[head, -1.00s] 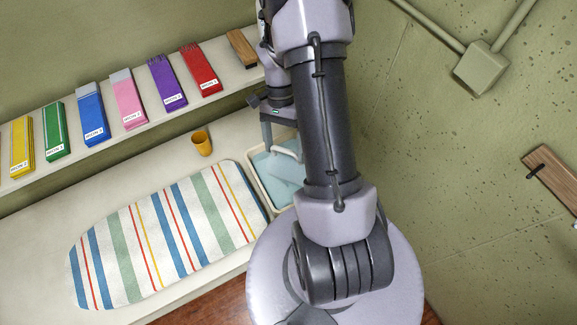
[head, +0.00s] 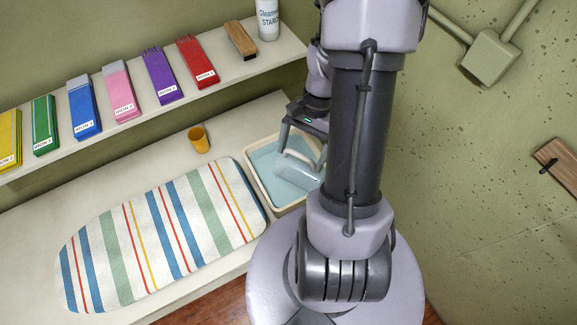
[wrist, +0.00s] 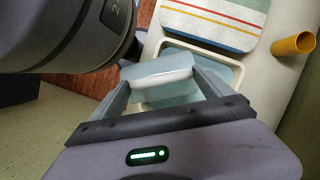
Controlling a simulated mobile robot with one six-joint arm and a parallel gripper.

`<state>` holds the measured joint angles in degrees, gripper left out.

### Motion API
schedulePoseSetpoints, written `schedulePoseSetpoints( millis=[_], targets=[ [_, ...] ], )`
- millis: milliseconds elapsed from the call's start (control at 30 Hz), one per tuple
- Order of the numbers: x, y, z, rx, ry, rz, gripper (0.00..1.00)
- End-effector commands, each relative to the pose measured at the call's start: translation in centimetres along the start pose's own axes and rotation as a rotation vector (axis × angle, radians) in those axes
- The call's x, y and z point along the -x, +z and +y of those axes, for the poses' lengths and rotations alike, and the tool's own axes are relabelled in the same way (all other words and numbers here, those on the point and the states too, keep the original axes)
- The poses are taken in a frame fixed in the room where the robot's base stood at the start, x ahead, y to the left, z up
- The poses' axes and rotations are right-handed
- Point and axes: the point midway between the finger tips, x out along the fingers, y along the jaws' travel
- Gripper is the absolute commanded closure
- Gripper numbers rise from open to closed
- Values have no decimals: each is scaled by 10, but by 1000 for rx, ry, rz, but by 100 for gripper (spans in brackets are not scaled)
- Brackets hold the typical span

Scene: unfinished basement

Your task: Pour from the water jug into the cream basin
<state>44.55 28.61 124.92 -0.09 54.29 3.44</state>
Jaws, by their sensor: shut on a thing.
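The water jug (head: 297,173) is pale blue-grey with a light handle. My gripper (head: 301,152) is shut on it, and the jug looks tilted over the basin. The cream basin (head: 255,181) is a rectangular tub with a light blue inside, standing at the right end of the counter. My arm hides its right part. In the wrist view the jug (wrist: 141,71) sits between my fingers (wrist: 165,88), in front of the basin's rim (wrist: 237,76). No stream of water can be made out, and the jug's mouth is not clear.
A striped ironing pad (head: 160,233) lies left of the basin, with an orange cup (head: 199,139) behind it. A shelf (head: 145,118) above holds several coloured packets, a wooden block (head: 241,40) and a starch can (head: 267,20). A wall is at the right.

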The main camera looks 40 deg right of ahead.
Motion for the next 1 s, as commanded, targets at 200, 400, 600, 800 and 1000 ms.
schedulePoseSetpoints(
  millis=[200,400,600,800,1000],
  targets=[
    [-12,-6,34,71,-224,4,83],
    [-9,-4,46,120,-322,2,83],
    [-14,-7,74,207,-576,2,83],
    [-11,-6,84,271,-700,2,83],
    [-39,-17,95,369,-978,0,83]
  ],
)
